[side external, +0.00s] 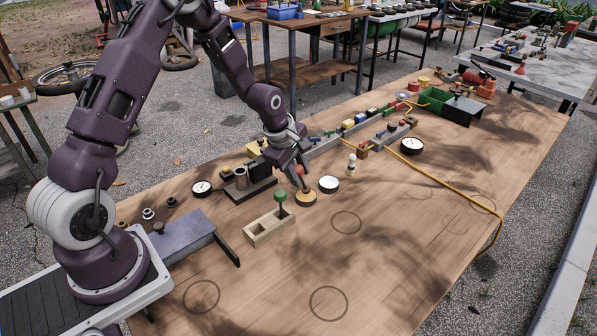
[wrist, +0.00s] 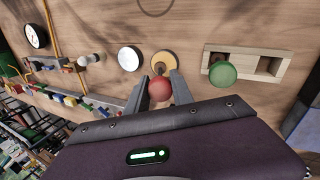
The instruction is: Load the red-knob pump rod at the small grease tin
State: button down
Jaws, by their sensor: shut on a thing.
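The red-knob pump rod (side external: 299,170) is between the fingers of my gripper (side external: 300,172), which is shut on its red knob. The red knob (wrist: 160,89) also shows between my fingertips (wrist: 160,90) in the wrist view. A small tan round tin (side external: 305,199) with a dark side stands directly below the knob. In the wrist view the tin (wrist: 165,61) shows just beyond the knob. The rod's lower end is mostly hidden, so I cannot tell whether it is in the tin or above it.
A wooden block (side external: 262,237) with openings stands left of the tin, with a green-knob rod (side external: 281,196) upright in it. A white-faced disc (side external: 329,184) and a small white bottle (side external: 352,164) are to the right. The table's front is largely clear, with drawn circles.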

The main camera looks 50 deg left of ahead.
jog(key=shift+f, duration=0.6)
dwell(1.1)
jog(key=shift+r, duration=3.55)
jog(key=s+d+m+g+h, duration=0.4)
jog(key=s+m, duration=0.6)
jog(key=m, duration=1)
jog(key=shift+s+d+r+g, duration=0.15)
jog(key=shift+d+r+g, duration=0.3)
jog(key=shift+d, duration=0.25)
